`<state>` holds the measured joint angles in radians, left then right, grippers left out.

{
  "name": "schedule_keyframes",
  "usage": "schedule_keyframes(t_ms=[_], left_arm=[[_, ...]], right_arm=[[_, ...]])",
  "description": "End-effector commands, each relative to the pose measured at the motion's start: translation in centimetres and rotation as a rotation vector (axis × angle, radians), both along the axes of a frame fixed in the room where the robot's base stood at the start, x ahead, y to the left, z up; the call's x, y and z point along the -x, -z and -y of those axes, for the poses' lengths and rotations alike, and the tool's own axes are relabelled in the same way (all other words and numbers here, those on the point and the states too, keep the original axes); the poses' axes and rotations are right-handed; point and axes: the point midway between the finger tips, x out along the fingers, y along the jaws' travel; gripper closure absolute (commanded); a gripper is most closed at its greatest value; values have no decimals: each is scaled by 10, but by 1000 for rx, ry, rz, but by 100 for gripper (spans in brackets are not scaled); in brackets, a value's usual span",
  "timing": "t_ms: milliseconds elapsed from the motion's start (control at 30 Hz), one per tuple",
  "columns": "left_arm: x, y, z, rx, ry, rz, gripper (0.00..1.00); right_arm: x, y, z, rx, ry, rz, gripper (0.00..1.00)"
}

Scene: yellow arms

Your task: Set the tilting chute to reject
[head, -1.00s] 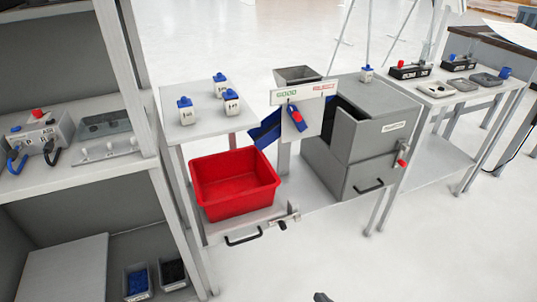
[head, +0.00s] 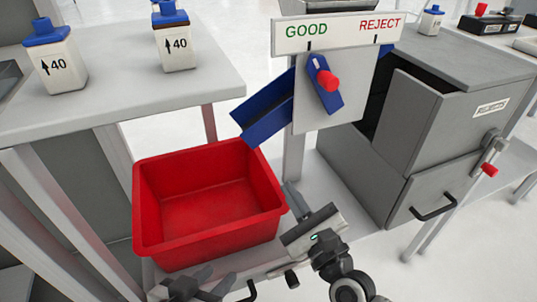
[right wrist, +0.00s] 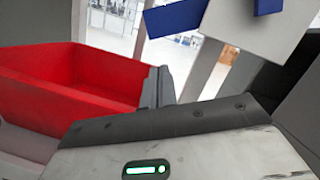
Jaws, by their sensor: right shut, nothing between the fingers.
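The blue tilting chute (head: 266,108) slopes down to the left, its low end above the red bin (head: 205,250). It also shows in the right wrist view (right wrist: 175,18). A blue lever (head: 332,98) with a red knob (head: 327,81) sits on the grey plate under the GOOD / REJECT sign (head: 338,31). The lever's upper end points towards the black mark on the GOOD side. My right gripper (head: 291,192) is shut and empty, low beside the bin's right side and below the lever; its fingers show in the right wrist view (right wrist: 158,86). My left gripper (head: 215,283) is low in front of the bin, partly cut off.
A grey cabinet (head: 455,140) with a red-knobbed latch (head: 489,169) and black handle stands right of the chute. White bottles with blue caps (head: 52,65) stand on the left shelf (head: 110,95). The space before the lever is clear.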

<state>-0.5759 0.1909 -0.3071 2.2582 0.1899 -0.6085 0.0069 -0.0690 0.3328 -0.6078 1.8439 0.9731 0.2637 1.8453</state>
Motion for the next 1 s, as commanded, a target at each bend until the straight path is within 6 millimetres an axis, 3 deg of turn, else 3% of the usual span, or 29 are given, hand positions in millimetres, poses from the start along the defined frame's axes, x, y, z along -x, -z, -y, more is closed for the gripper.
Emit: schedule_keyframes(t_ms=[267,700,1000], left_arm=[[0,0,0,-1,-1,-1,64],[0,1,0,1,-2,4,64],[-1,-1,0,5,-2,13,64]], right_arm=[[-10,-3,-4,3,2,2,100],[-74,-18,-38,3,1,2,100],[-87,-21,-45,5,0,0,100]])
